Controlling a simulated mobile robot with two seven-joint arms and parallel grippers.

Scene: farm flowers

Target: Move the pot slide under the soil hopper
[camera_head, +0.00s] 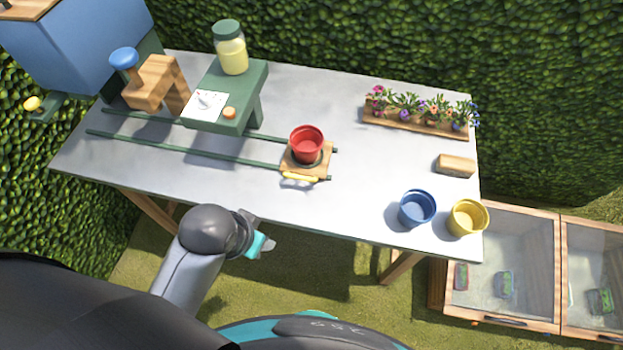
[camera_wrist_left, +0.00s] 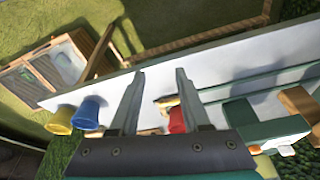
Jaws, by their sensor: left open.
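The pot slide is a wooden plate (camera_head: 322,168) with a yellow handle (camera_head: 299,178) on its front side. It sits at the right end of two green rails (camera_head: 190,151). A red pot (camera_head: 307,143) stands upright on it. The blue soil hopper (camera_head: 75,45) is at the far left, above the rails' left end. My left gripper (camera_head: 266,243) is open and empty off the table's front edge, apart from the slide. In the left wrist view, the yellow handle (camera_wrist_left: 166,101) and red pot (camera_wrist_left: 178,121) show between the open fingers (camera_wrist_left: 160,88); the plate is mostly hidden.
A wooden press (camera_head: 155,82) with a blue knob and a green stand (camera_head: 250,88) with a jar straddle the rails. Blue (camera_head: 417,207) and yellow (camera_head: 468,217) pots, a wooden block (camera_head: 455,165) and a flower tray (camera_head: 415,124) are on the right. The table front is clear.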

